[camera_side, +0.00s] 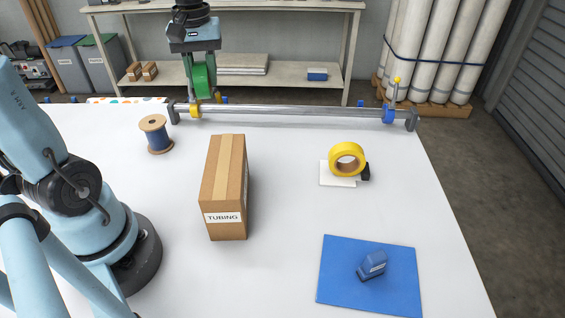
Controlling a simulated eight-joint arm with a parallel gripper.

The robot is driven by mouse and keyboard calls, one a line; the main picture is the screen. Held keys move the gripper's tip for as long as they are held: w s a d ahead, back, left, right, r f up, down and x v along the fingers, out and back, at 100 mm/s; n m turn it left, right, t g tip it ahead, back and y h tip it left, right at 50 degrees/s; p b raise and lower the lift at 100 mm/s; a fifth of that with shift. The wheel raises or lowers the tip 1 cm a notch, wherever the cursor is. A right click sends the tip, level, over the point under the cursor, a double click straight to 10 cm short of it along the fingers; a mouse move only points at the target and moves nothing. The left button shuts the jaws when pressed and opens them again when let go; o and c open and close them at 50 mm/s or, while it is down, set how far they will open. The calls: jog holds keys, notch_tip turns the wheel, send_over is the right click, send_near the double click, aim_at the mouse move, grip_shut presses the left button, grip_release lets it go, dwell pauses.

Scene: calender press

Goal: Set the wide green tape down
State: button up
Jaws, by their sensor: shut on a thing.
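My gripper (201,88) hangs at the top, left of centre, pointing down. It is shut on a wide green tape (200,80), held upright between the fingers. Part of the tape is hidden by the fingers.
A tall cardboard box marked TUBING (223,190) stands mid-table. A thread spool (156,135) is at left. A yellow tape roll (346,160) stands on a white pad (334,180). A blue mat (340,290) bears a small blue object (371,265). White table (285,265) is bare between.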

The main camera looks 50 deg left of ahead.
jog(key=s+d+m, duration=0.2)
jog(key=d+m, duration=0.3)
jog(key=d, duration=0.6)
jog(key=s+d+m, duration=0.2)
jog(key=d+m, duration=0.3)
jog(key=d, duration=0.6)
jog(key=s+d+m, duration=1)
jog(key=s+d, duration=0.1)
jog(key=s, duration=0.3)
jog(key=shift+w+f, duration=0.2)
jog(key=shift+f, duration=3.55)
jog(key=shift+w+f, duration=0.2)
jog(key=shift+f, duration=3.5)
jog(key=shift+f, duration=0.1)
jog(key=o, duration=1)
jog(key=shift+o, duration=0.2)
